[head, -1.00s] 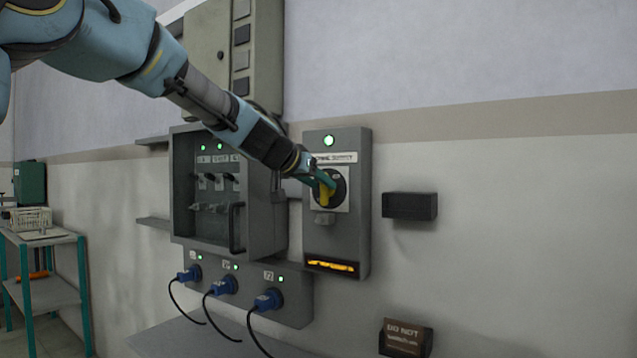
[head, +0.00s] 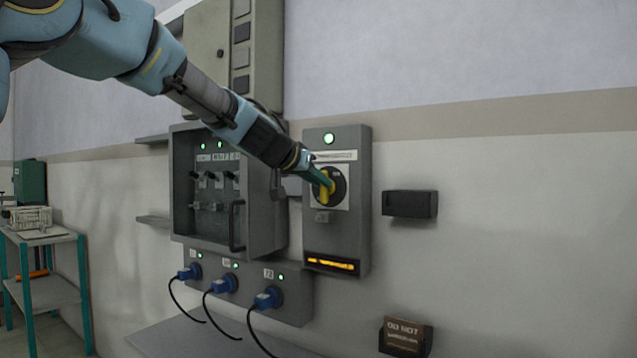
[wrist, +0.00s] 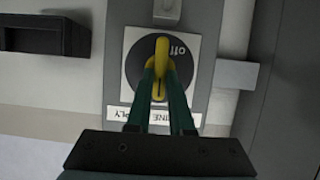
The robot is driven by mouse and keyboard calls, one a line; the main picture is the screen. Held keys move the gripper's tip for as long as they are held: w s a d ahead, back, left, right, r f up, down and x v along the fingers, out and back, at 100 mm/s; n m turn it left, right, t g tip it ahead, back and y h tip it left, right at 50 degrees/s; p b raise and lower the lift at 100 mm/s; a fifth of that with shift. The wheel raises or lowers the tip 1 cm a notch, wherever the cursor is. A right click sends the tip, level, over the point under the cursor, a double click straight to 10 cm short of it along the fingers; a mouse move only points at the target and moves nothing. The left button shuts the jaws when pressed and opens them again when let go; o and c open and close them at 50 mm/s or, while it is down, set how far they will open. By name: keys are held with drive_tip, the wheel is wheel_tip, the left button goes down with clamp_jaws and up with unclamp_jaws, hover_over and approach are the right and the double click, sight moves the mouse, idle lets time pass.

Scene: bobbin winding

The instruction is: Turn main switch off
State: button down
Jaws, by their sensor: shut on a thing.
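The main switch is a black round dial (head: 340,183) with a yellow handle (head: 327,188), on a white plate of the grey supply box (head: 352,235). My gripper (head: 323,180) reaches it from the upper left. In the wrist view, which is upside down, the green fingers of my gripper (wrist: 163,82) are shut on the yellow handle (wrist: 162,48). The handle stands roughly upright, and the word "off" (wrist: 178,52) shows on the dial beside it. The green lamp (head: 328,139) above is lit. My fingers hide part of the handle and dial.
An open breaker cabinet (head: 262,215) stands left of the supply box. Blue plugs (head: 226,284) with hanging cables are below it. A black holder (head: 409,204) and a "do not" sign (head: 403,337) are on the right. The wall between them is clear.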

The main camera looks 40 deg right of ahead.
drive_tip(key=shift+w+f, duration=0.1)
drive_tip(key=shift+f, duration=0.05)
drive_tip(key=n+g+b, duration=0.1)
drive_tip(key=n+b, duration=0.1)
drive_tip(key=b, duration=0.1)
drive_tip(key=n+g+h+b, duration=0.1)
drive_tip(key=n+b, duration=0.1)
drive_tip(key=b, duration=0.2)
drive_tip(key=w+f+n+g+h+b, duration=0.1)
drive_tip(key=n+b, duration=0.1)
drive_tip(key=b, duration=0.2)
drive_tip(key=shift+w+a+g, duration=0.1)
drive_tip(key=shift+a+g, duration=0.1)
drive_tip(key=shift+g, duration=0.2)
drive_tip(key=n+b, duration=0.1)
drive_tip(key=b, duration=0.1)
drive_tip(key=n+g+h+b, duration=0.1)
drive_tip(key=n, duration=0.1)
drive_tip(key=n+b, duration=0.1)
drive_tip(key=b, duration=0.1)
drive_tip(key=shift+w+f+n+h+b, duration=0.15)
drive_tip(key=shift+f+n+h+b, duration=0.15)
drive_tip(key=shift+b, duration=0.05)
drive_tip(key=shift+n+g+h+b, duration=0.5)
drive_tip(key=shift+n+h+b, duration=0.1)
drive_tip(key=shift+n+b, duration=0.75)
drive_tip(key=c, duration=0.8)
unclamp_jaws()
